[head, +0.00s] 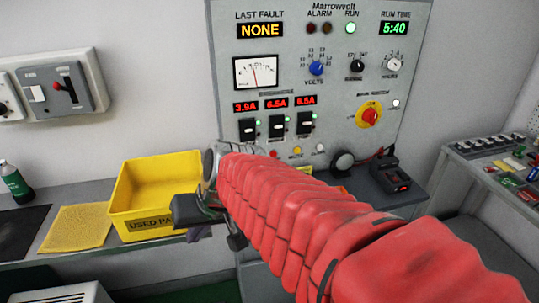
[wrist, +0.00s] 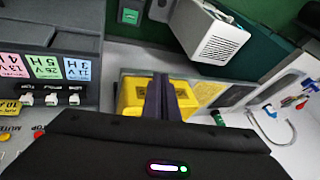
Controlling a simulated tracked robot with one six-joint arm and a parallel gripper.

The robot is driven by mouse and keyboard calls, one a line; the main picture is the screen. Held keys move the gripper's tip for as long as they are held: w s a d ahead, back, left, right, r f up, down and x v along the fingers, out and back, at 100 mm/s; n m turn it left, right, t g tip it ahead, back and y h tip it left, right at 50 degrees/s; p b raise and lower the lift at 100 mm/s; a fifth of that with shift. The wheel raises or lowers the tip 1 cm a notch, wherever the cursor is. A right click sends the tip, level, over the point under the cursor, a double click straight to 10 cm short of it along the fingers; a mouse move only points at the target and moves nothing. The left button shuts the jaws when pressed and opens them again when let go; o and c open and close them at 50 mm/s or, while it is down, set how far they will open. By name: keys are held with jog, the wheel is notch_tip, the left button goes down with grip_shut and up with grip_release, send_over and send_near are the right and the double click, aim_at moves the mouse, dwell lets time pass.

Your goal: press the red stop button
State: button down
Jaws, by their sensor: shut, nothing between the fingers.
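The red stop button (head: 273,153) sits low on the grey panel in the head view, just above my red-sleeved arm. It also shows in the wrist view at the left edge (wrist: 38,132), beside the yellow mute button (wrist: 5,137), partly cut by the dark gripper body. My gripper (wrist: 161,82) is shut and empty, its two dark fingers together, with the yellow bin (wrist: 130,97) beyond them. It is apart from the button, which lies to the left of the fingers in the wrist view. In the head view my arm hides most of the gripper.
The panel (head: 225,75) shows a lit green run lamp (head: 350,28) and a red-yellow main switch (head: 370,115). Three switches (head: 277,127) sit above the buttons. A yellow bin (head: 125,205) and yellow mat (head: 76,228) lie on the bench left. A black device (head: 390,178) stands right.

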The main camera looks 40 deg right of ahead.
aim_at(273, 154)
jog(key=w+d+f+m+t, duration=0.1)
jog(key=w+d+m, duration=0.25)
jog(key=d, duration=0.45)
jog(key=w+d+f+m+t, duration=0.1)
jog(key=w+d+f+m, duration=0.15)
jog(key=w+d, duration=0.4)
jog(key=s+d+f+m+t+h, duration=0.1)
jog(key=d+f+m, duration=0.1)
jog(key=d, duration=0.8)
jog(key=s+d+f+m+t+h, duration=0.1)
jog(key=d+m, duration=0.3)
jog(key=d, duration=0.7)
jog(key=shift+s+d+f+m+h, duration=0.15)
jog(key=shift+s+f+m+h, duration=0.2)
jog(key=shift+s+f, duration=0.35)
jog(key=shift+w, duration=0.1)
jog(key=w+d, duration=0.4)
jog(key=w, duration=0.3)
jog(key=shift+w, duration=0.3)
jog(key=shift+w+d, duration=0.15)
jog(key=shift+w+d, duration=0.15)
jog(key=shift+w, duration=0.05)
